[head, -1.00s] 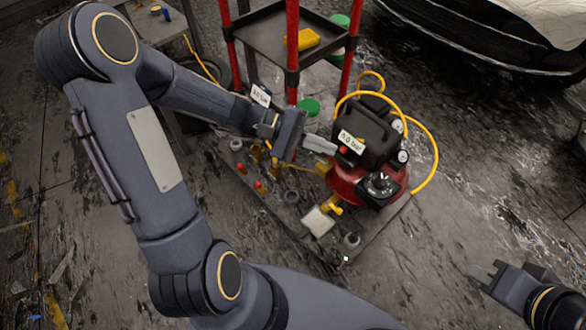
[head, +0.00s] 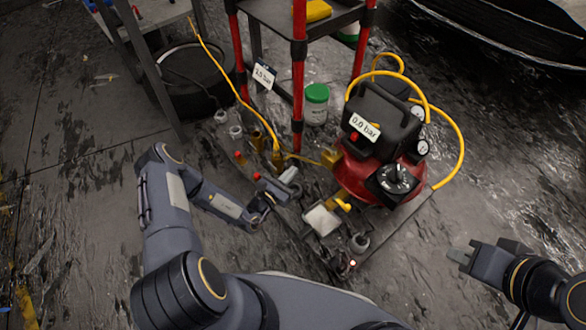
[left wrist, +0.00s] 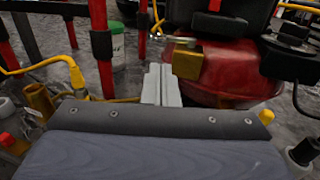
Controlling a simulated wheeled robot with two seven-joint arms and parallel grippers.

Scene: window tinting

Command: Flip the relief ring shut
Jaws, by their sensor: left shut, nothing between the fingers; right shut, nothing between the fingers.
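The compressor has a red tank (head: 352,178) and a black housing (head: 380,125), with a tag (head: 364,127) reading 0.0 bar. A small red part (head: 354,136) shows at the housing's left side. I cannot make out the relief ring or whether it is open or shut. A brass block (left wrist: 200,61) sits in front of the red tank in the left wrist view. My left gripper (head: 289,176) is shut and empty, left of the tank and apart from it; its pale fingers (left wrist: 160,84) meet. My right gripper (head: 462,256) is shut and empty at the lower right.
Brass fittings and red-topped parts (head: 257,176) stand on the low platform left of the tank. A yellow hose (head: 456,150) loops around the compressor. A red-posted cart (head: 299,70) and green-lidded jar (head: 317,105) stand behind. Open floor lies at left.

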